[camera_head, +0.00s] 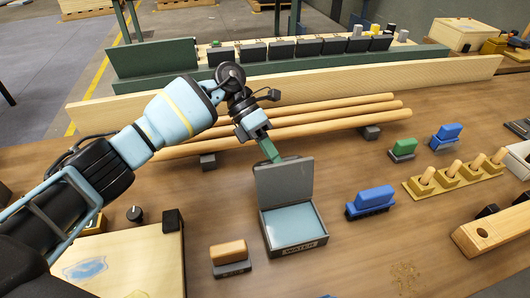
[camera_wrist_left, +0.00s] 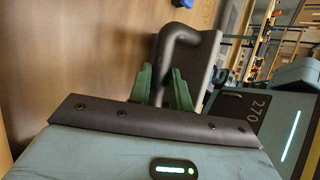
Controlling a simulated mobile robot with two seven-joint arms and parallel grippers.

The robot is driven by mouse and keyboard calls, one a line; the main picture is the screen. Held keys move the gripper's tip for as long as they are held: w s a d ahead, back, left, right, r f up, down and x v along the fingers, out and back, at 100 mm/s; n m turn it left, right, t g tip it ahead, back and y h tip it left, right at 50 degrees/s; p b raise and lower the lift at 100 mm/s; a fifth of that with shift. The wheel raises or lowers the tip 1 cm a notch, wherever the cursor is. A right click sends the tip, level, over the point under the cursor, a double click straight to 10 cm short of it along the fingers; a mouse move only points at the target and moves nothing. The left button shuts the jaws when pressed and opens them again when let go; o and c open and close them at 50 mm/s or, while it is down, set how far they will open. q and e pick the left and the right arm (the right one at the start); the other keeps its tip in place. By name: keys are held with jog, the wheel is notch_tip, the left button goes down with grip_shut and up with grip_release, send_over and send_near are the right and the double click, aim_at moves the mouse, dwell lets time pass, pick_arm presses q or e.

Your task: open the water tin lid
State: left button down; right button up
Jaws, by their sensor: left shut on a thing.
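The grey water tin (camera_head: 296,240), labelled WATER, stands on the wooden bench. Its lid (camera_head: 285,181) is up, roughly upright at the tin's far edge, and a pale blue inside shows. My left gripper (camera_head: 273,157) is behind the lid's upper edge, its green fingers partly hidden. In the left wrist view, the green fingers of my left gripper (camera_wrist_left: 163,80) are on both sides of a dark bent handle (camera_wrist_left: 177,42), shut on it. The handle stands beside a grey panel (camera_wrist_left: 203,66), which looks like the lid. My right gripper is not in view.
A wooden-topped block (camera_head: 230,257) stands left of the tin and a blue block (camera_head: 371,200) to its right. Long wooden rods (camera_head: 300,130) lie behind the lid. A pale board (camera_head: 140,262) is at front left.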

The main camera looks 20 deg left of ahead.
pick_arm(q)
jog(key=c, duration=1.3)
grip_release()
jog(key=shift+a, duration=0.1)
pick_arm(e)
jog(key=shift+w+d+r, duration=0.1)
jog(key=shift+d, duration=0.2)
pick_arm(q)
jog(key=b+v, duration=0.1)
jog(key=v, duration=0.7)
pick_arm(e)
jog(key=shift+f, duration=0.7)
